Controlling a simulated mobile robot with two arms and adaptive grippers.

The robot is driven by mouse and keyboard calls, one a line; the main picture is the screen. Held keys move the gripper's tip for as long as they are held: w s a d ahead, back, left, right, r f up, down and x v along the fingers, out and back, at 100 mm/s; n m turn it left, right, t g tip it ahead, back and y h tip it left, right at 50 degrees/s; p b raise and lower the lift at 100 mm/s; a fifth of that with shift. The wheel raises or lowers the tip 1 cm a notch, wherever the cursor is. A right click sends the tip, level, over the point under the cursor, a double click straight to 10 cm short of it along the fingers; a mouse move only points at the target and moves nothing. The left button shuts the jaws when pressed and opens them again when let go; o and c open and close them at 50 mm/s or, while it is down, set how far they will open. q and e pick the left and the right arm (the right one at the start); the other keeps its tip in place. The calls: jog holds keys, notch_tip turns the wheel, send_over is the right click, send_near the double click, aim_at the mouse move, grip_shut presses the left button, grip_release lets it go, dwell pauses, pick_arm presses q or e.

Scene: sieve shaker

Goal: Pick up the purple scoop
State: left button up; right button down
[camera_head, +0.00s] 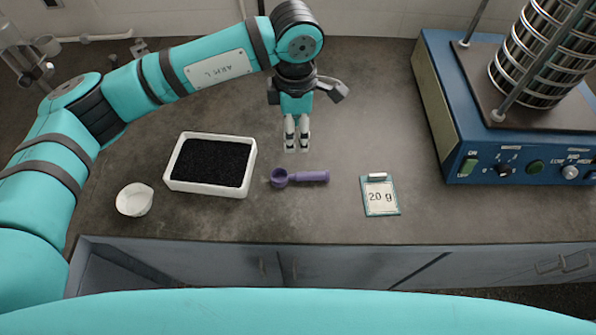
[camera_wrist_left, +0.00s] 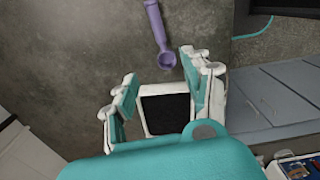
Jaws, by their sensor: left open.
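The purple scoop (camera_head: 300,178) lies on the grey counter, its bowl to the left and its handle to the right. It also shows in the left wrist view (camera_wrist_left: 157,31), ahead of the fingers. My left gripper (camera_head: 297,146) hangs just behind the scoop in the head view, apart from it. In the left wrist view the left gripper (camera_wrist_left: 158,88) has its two fingers spread with nothing held between them. My right gripper is not in view.
A white tray of black granules (camera_head: 168,185) stands left of the scoop, with a small white bowl (camera_head: 134,200) beside it. A card reading 20 g (camera_head: 380,195) lies to the right. A blue sieve shaker (camera_head: 470,182) stands at far right. The counter's front edge is close.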

pick_arm(q)
jog(key=p, duration=0.3)
send_over(298, 174)
notch_tip(298, 174, down, 11)
jog(key=shift+a+f, duration=0.1)
notch_tip(298, 174, down, 4)
jog(key=shift+s+f+p, duration=0.1)
jog(key=shift+f+p, duration=0.05)
jog(key=shift+p, duration=0.85)
jog(key=shift+f, duration=0.5)
grip_shut()
